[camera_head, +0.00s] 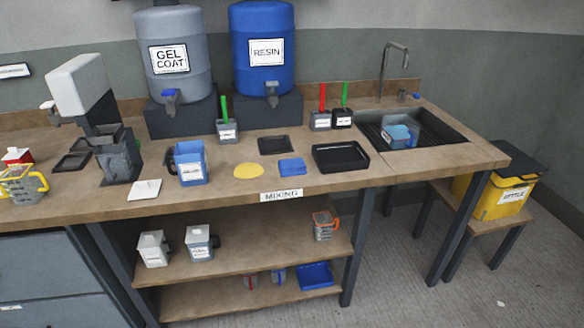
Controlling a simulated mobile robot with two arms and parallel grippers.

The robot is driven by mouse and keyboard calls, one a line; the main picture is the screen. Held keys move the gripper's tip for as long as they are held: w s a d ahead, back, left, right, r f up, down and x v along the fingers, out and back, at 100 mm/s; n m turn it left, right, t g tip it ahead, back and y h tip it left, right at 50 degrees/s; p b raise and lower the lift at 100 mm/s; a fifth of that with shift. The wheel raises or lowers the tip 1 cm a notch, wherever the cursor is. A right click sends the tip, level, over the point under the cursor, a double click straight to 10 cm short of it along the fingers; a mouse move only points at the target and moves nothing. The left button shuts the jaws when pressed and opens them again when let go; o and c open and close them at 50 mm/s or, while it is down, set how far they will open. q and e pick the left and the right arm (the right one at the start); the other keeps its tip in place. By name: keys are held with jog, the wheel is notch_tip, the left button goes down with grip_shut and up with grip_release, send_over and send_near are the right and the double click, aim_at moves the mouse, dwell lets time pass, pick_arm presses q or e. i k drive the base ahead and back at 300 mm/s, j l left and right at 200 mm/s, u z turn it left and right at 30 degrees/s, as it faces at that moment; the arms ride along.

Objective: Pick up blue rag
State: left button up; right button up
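A small folded blue cloth, which looks like the blue rag (292,167), lies flat on the wooden worktop near its front edge. It sits between a flat yellow piece (248,171) on its left and a black tray (341,157) on its right. Nothing lies on top of it. Neither of my grippers shows in the head view.
A blue jug (190,163) and a white square piece (144,190) stand left of the rag. A small dark tray (275,145) lies behind it. Gel coat (172,58) and resin (266,52) drums stand at the back. A sink (446,136) is at right.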

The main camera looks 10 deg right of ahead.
aim_at(291, 167)
jog(key=i+u, duration=0.2)
jog(key=i, duration=0.3)
jog(key=i+l+u, duration=0.1)
jog(key=i+u, duration=0.15)
jog(key=i, duration=0.2)
